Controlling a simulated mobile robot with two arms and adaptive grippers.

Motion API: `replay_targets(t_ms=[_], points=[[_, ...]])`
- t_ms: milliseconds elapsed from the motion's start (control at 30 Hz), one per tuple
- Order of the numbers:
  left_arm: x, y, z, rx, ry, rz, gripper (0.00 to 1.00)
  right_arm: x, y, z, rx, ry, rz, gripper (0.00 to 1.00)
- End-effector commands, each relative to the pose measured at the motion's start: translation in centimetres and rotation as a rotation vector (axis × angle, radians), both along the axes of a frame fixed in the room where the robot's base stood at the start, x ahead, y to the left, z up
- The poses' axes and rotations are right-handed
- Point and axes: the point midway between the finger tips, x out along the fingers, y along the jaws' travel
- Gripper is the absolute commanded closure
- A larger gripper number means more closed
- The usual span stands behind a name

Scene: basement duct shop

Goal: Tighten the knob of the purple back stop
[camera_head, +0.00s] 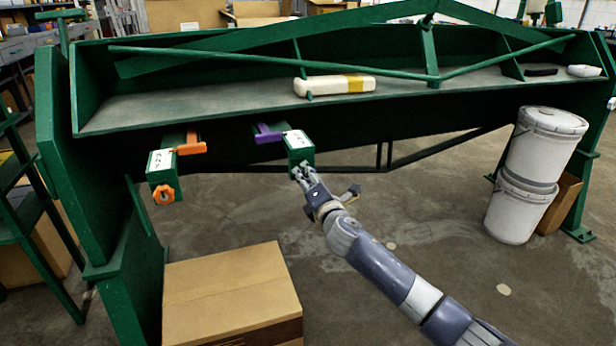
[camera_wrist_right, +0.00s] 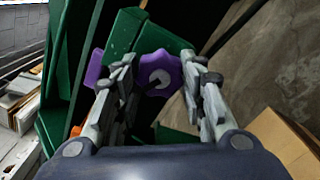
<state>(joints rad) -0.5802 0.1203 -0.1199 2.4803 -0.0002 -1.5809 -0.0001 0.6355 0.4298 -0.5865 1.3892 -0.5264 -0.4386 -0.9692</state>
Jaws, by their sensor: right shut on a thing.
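The purple back stop (camera_head: 268,133) sticks out from a green block (camera_head: 303,154) with a white label, at the middle of the machine's front. My right gripper (camera_head: 303,173) is at the front of that block and covers the knob there. In the right wrist view the purple knob (camera_wrist_right: 158,74), lobed with a grey centre, sits between the fingers of my right gripper (camera_wrist_right: 163,88). The gripper is shut on it. My left gripper is in no view.
An orange back stop (camera_head: 190,147) with an orange knob (camera_head: 164,194) is to the left. A cardboard box (camera_head: 232,290) stands below. Stacked white buckets (camera_head: 540,150) stand at the right. A cream bottle (camera_head: 325,86) lies on the green machine's shelf (camera_head: 200,104).

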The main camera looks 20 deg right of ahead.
Motion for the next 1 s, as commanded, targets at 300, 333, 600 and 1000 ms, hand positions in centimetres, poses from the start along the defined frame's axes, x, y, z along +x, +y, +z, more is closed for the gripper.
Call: replay_targets(t_ms=[300, 333, 600, 1000], points=[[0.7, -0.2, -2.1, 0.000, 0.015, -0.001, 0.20, 0.0, 0.0, 0.0, 0.304, 0.013, -0.004, 0.86], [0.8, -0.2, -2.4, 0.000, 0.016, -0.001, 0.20, 0.0, -0.1, 0.0, 0.332, 0.015, -0.004, 0.86], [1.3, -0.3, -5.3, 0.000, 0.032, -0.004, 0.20, 0.0, 0.0, 0.1, 0.589, 0.023, -0.004, 0.86], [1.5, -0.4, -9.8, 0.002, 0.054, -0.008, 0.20, 0.0, -0.1, 0.1, 0.916, 0.035, -0.004, 0.86]])
